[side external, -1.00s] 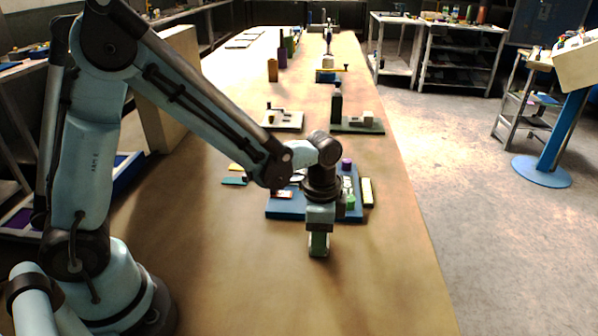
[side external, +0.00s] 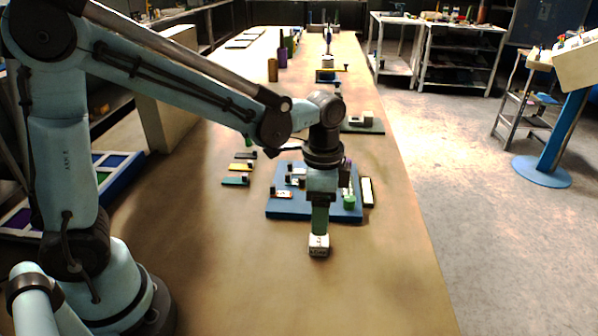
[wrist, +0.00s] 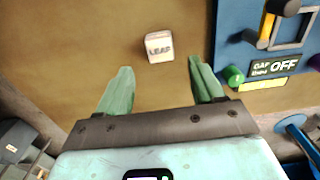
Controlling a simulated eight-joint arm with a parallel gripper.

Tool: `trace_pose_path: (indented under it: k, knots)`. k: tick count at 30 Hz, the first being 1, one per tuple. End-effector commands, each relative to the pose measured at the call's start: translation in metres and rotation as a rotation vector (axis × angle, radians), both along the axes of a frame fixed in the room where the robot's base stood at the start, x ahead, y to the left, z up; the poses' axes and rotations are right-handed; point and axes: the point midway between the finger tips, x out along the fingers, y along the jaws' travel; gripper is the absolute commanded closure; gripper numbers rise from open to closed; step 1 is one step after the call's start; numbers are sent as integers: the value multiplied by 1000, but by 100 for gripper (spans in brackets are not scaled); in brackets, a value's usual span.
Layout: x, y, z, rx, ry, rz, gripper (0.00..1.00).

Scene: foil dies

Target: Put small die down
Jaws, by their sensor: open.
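The small die (side external: 319,246) is a pale block on the bare tabletop, in front of the blue board. It also shows in the wrist view (wrist: 159,47), with the word LEAF on one face. My gripper (side external: 319,231) is above the die. In the wrist view my gripper's two green fingers (wrist: 160,66) are spread wide, with nothing between them. The die lies beyond the fingertips, apart from both.
The blue board (side external: 285,209) with small fixtures lies just behind the die. A green knob (wrist: 234,76) on it is near the right finger in the wrist view. A white bar (side external: 367,192) lies at its right. The table front is clear.

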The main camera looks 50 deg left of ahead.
Motion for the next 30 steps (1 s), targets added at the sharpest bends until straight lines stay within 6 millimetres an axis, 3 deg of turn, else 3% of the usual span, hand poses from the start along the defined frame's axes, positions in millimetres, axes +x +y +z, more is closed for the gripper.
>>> trace_pose_path:
  k: [9, 17, 30]
  knots:
    - [0, 0, 44, 0, 0, 0, 33]
    - [-3, 4, 57, -4, -20, 27, 33]
    - [-51, 51, 67, -129, -387, 506, 33]
